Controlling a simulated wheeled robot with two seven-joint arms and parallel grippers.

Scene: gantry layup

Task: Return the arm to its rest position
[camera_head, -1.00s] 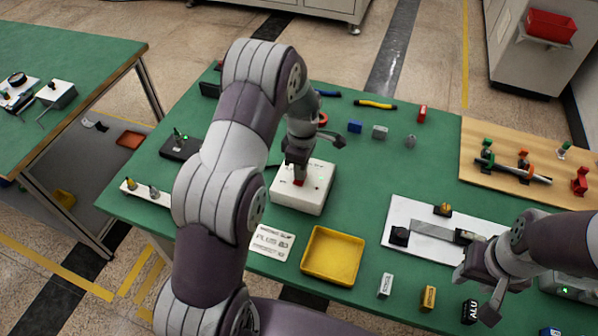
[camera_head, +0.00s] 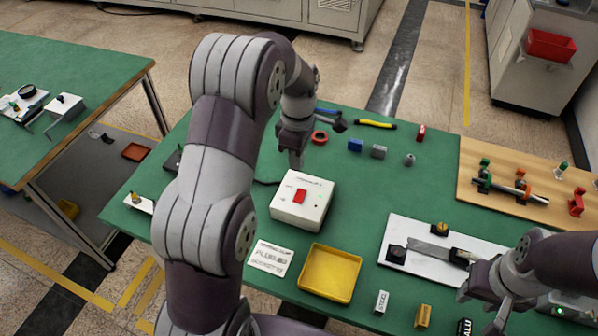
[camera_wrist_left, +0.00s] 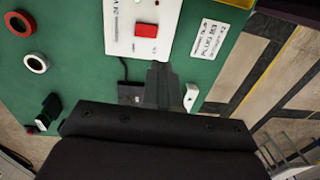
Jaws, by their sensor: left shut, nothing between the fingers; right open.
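My left gripper (camera_head: 296,158) is shut and empty. In the head view it hangs behind the white box with a red switch (camera_head: 300,197), apart from the switch. My left arm (camera_head: 215,150) stands across the middle of the head view and hides part of the table. My right gripper (camera_head: 488,295) is open and empty at the lower right, near the front of the green table (camera_head: 400,190).
A yellow tray (camera_head: 331,272) and a printed card (camera_head: 271,258) lie in front of the box. A white plate with a metal bar (camera_head: 437,250) lies to the right. A red ring (camera_head: 320,137) lies behind. A wooden board (camera_head: 520,190) holds several fixtures.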

